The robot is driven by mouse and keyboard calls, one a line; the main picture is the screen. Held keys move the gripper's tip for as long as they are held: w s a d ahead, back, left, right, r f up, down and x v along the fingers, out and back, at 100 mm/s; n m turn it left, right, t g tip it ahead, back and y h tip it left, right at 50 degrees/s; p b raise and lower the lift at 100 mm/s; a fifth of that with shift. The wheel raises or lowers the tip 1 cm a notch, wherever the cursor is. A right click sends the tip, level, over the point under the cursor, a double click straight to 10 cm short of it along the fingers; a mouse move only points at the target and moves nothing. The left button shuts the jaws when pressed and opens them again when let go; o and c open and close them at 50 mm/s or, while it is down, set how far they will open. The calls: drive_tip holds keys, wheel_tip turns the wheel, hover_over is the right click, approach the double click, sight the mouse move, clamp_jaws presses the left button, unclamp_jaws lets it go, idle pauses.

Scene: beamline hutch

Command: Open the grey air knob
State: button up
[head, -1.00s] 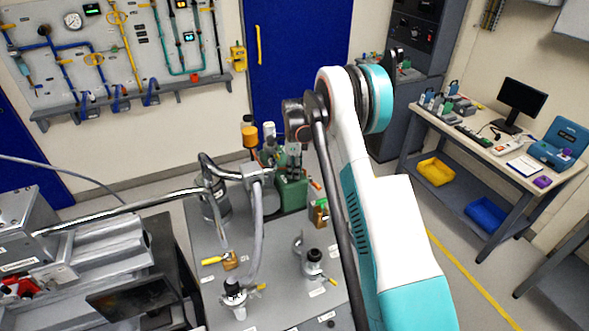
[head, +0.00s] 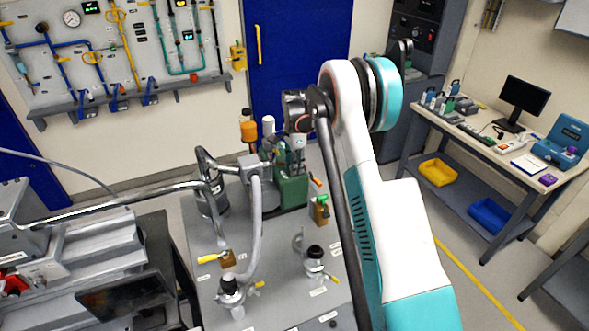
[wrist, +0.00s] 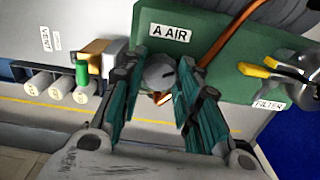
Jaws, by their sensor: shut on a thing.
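The grey air knob (wrist: 159,73) is round and sits on a green panel (wrist: 212,82) under a label reading "A AIR" in the wrist view. My gripper (wrist: 158,84) has its teal fingers on both sides of the knob and is shut on it. The fingers hide the knob's sides, and its exact turn angle is hard to tell. In the head view, my gripper (head: 296,150) is at the green unit (head: 291,190) at the back of the grey bench; the knob cannot be made out there.
A valve with a yellow handle (wrist: 258,70) stands right of the knob, by a "FILTER" label. A copper tube (wrist: 226,36) runs close by. White cylinders (wrist: 62,84) lie to the left.

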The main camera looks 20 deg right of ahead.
drive_tip(key=n+b, duration=0.2)
drive_tip(key=n, duration=0.2)
drive_tip(key=shift+f+n, duration=0.1)
drive_tip(key=shift+n, duration=0.2)
drive_tip(key=n+b, duration=0.2)
drive_tip(key=n, duration=0.2)
drive_tip(key=shift+n, duration=0.3)
drive_tip(key=n+b, duration=0.1)
drive_tip(key=n, duration=0.3)
drive_tip(key=shift+n, duration=0.3)
drive_tip(key=shift+n+b, duration=0.35)
drive_tip(key=shift+n, duration=1.55)
drive_tip(key=o, duration=1.1)
drive_tip(key=shift+w, duration=0.1)
drive_tip(key=shift+c, duration=0.2)
drive_tip(key=shift+d, duration=0.1)
drive_tip(key=shift+r, duration=0.2)
wheel_tip(320, 180, up, 12)
